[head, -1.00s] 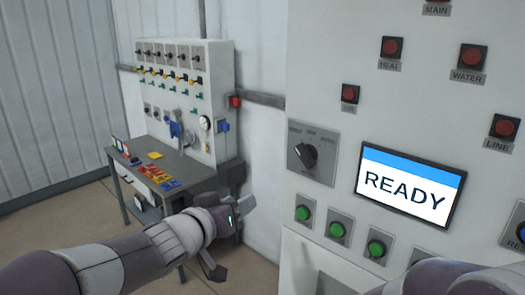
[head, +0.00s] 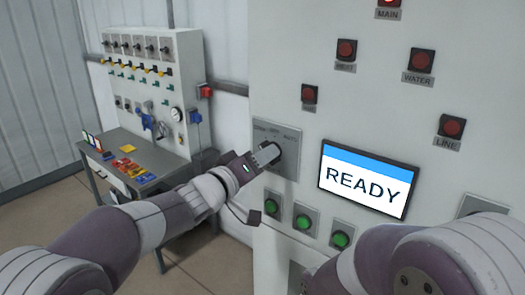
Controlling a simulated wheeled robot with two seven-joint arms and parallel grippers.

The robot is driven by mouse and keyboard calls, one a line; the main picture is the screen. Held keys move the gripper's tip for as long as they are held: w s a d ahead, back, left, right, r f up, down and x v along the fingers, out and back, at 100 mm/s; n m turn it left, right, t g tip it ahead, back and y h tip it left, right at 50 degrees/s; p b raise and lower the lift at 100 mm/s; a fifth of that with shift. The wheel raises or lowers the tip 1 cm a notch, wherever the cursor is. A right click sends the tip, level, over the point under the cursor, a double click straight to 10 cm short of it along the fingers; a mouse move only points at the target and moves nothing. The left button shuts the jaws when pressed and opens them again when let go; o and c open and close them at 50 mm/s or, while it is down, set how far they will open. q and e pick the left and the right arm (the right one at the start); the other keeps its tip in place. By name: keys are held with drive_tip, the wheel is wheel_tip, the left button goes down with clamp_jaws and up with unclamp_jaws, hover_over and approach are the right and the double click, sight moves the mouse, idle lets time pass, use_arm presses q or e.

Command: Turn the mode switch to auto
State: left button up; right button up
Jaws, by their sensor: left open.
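The mode switch is a black rotary knob on a grey plate (head: 287,137) on the white control panel, with small position labels along the plate's top edge. My left gripper (head: 264,160) is at the knob, its fingers around or just in front of it. It is open, and the fingers cover most of the knob, so I cannot tell which way the knob points or whether they touch it. My right arm shows at the lower right, but its gripper is not in view.
A screen (head: 367,178) right of the switch reads READY. Green buttons (head: 302,223) sit below the switch, and red lamps (head: 346,50) above and right. A table (head: 104,176) with colored cards and a second panel (head: 155,45) stand at the left.

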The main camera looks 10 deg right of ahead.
use_arm(q)
drive_tip(key=shift+w, duration=0.1)
drive_tip(key=shift+d, duration=0.15)
drive_tip(key=shift+c, duration=0.6)
clamp_jaws()
